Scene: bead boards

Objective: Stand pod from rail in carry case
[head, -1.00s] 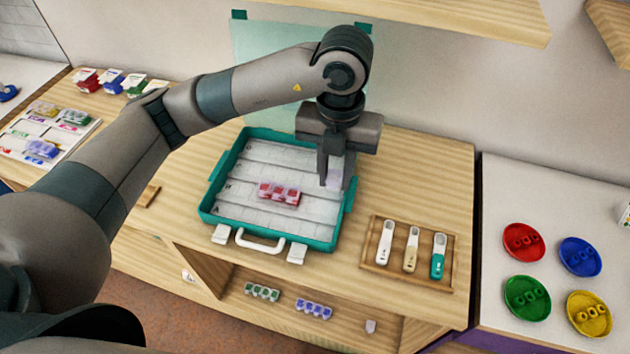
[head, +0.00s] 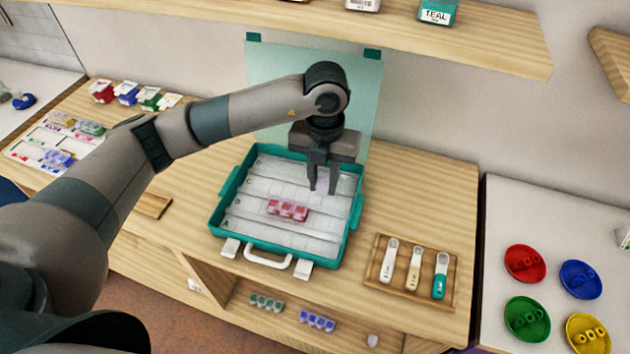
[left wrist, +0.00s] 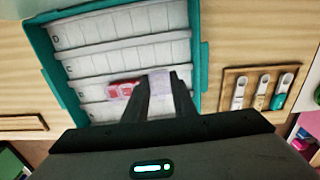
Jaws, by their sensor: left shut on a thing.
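The teal carry case (head: 355,205) lies open on the wooden worktop, with white lettered rows inside; it also fills the upper left of the left wrist view (left wrist: 197,60). A pod with red contents (head: 288,209) lies in a front row and shows beside my fingers in the left wrist view (left wrist: 122,90). My left gripper (head: 322,188) points down over the right half of the case, shut on a pale lilac, translucent pod (left wrist: 159,82). The fingers partly hide this pod. I cannot tell whether it touches the case floor. My right gripper is out of view.
A wooden tray (head: 375,275) with three capped tools stands right of the case. Green (head: 266,302) and blue-violet (head: 317,320) pods sit on the lower shelf. Coloured dishes (head: 525,263) stand on the right table. An upper shelf (head: 430,42) overhangs the back.

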